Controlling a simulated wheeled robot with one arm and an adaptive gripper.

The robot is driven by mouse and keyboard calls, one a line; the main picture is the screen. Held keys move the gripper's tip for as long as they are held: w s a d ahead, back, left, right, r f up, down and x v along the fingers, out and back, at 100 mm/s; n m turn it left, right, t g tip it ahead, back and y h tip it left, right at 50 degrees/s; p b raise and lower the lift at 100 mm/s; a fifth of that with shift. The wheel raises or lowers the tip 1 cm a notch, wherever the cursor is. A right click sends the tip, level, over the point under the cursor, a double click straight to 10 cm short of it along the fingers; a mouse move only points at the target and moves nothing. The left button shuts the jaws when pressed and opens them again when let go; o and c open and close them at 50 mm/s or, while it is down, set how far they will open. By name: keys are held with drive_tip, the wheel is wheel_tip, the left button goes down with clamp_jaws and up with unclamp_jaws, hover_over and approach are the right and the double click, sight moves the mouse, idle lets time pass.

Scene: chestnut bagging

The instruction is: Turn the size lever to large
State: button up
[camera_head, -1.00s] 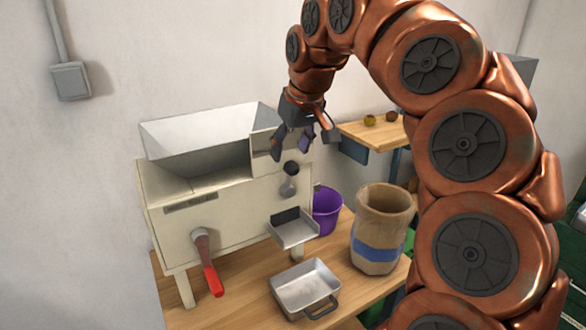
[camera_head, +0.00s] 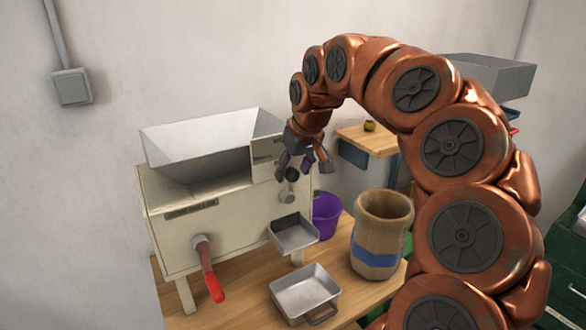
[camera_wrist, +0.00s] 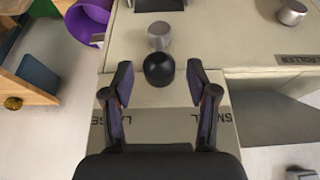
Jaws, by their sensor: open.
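The size lever has a black ball knob (camera_wrist: 159,69) and a silver hub (camera_wrist: 160,36); in the head view the knob (camera_head: 292,174) sits on the front of the cream machine (camera_head: 235,225). In the wrist view, printed labels lie on either side, LARGE (camera_wrist: 97,122) at left and SMALL (camera_wrist: 190,122) at right, partly hidden by my fingers. The knob lies about midway between them. My gripper (camera_wrist: 159,72) is open, with one finger on each side of the knob and a visible gap to both. In the head view my gripper (camera_head: 303,168) is at the knob.
A red-handled crank (camera_head: 212,285) sticks out at the machine's lower left. A small spout tray (camera_head: 294,234), a metal pan (camera_head: 305,290), a sack with a blue band (camera_head: 382,225) and a purple bucket (camera_head: 326,214) crowd the area below and right of the lever.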

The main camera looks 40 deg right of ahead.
drive_tip(key=shift+w+f, duration=0.1)
drive_tip(key=shift+f, duration=0.25)
clamp_jaws()
idle(0.3)
